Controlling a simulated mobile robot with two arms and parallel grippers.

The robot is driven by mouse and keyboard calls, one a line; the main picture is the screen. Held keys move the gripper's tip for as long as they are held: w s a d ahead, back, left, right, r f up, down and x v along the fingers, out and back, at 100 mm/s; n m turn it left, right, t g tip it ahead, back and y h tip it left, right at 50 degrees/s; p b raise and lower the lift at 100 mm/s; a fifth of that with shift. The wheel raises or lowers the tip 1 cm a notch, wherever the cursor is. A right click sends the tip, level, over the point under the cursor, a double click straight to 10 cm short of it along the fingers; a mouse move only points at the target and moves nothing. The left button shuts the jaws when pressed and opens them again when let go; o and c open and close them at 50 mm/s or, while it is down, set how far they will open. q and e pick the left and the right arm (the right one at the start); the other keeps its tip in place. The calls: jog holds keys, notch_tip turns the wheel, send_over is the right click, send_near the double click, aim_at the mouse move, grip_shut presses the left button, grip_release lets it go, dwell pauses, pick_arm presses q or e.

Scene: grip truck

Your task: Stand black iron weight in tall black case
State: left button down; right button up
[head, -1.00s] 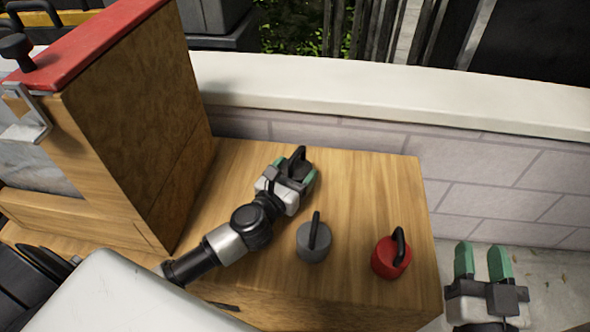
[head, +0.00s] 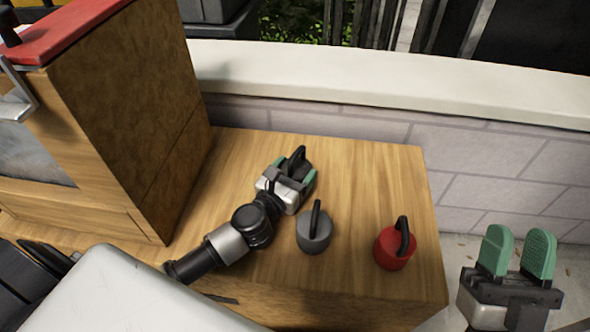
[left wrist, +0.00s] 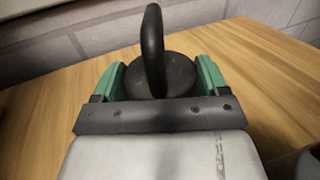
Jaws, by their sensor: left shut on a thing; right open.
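The black iron weight (head: 297,158) with a loop handle stands upright on the wooden table, toward its back. My left gripper (head: 293,177) is shut on it, with the green fingers on either side of its body. In the left wrist view the black weight (left wrist: 161,76) sits between the green fingertips (left wrist: 160,82), its handle rising upright. My right gripper (head: 517,254) is open and empty, off the table's right side. I cannot make out the tall black case for certain; dark boxes (head: 222,28) show beyond the wall at the top.
A grey weight (head: 313,237) and a red weight (head: 393,252) stand on the table (head: 365,180) to the right of my left arm. A tall wooden cabinet (head: 140,110) with a red top blocks the left. A white-topped low wall (head: 400,88) runs behind.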

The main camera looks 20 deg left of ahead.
pick_arm(q)
jog(key=shift+r, duration=0.15)
jog(key=shift+c, duration=1.8)
grip_release()
jog(key=shift+f, duration=0.25)
jog(key=o, duration=0.3)
jog(key=shift+o, duration=0.2)
jog(key=shift+s+r, duration=0.1)
jog(key=shift+r, duration=0.1)
